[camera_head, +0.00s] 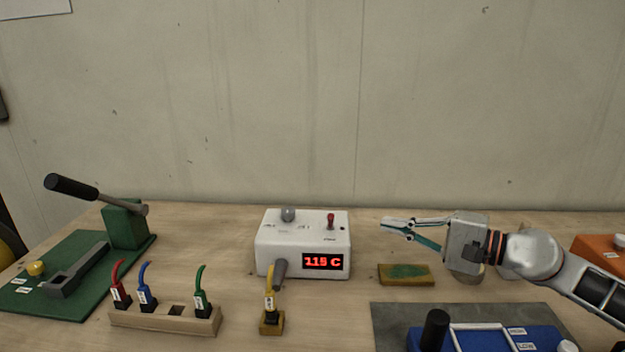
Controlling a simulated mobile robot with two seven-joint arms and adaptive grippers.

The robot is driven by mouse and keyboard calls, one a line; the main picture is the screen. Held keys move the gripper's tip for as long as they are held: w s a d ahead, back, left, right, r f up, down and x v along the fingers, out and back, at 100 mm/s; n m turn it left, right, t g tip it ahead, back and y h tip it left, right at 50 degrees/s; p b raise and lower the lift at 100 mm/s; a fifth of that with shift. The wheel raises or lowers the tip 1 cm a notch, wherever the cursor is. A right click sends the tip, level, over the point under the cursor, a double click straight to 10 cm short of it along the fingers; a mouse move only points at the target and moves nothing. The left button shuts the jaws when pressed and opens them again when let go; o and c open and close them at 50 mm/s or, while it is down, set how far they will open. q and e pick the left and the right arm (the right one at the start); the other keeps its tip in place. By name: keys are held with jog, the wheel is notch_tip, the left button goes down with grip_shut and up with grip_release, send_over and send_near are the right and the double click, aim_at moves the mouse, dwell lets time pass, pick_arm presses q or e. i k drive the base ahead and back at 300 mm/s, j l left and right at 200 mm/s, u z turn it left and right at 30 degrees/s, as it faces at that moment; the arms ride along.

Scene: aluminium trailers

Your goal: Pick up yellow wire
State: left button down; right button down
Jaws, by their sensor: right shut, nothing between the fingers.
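The yellow wire (269,280) stands upright with its black-and-white plug end in a small yellow-brown block (271,322), in front of the white box with the display. My right gripper (384,226) comes in from the right and is shut and empty. It is above the table, to the right of the white box and well apart from the yellow wire. My left gripper is not in view.
A wooden rack (165,322) holds red, blue and green wires and has an empty slot. The white box (302,235) reads 115 C. A green lever press (125,224) stands left. A sponge-like pad (405,275) and a blue device (545,340) are at right.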

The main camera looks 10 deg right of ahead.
aim_at(271, 310)
jog(key=k, duration=1.5)
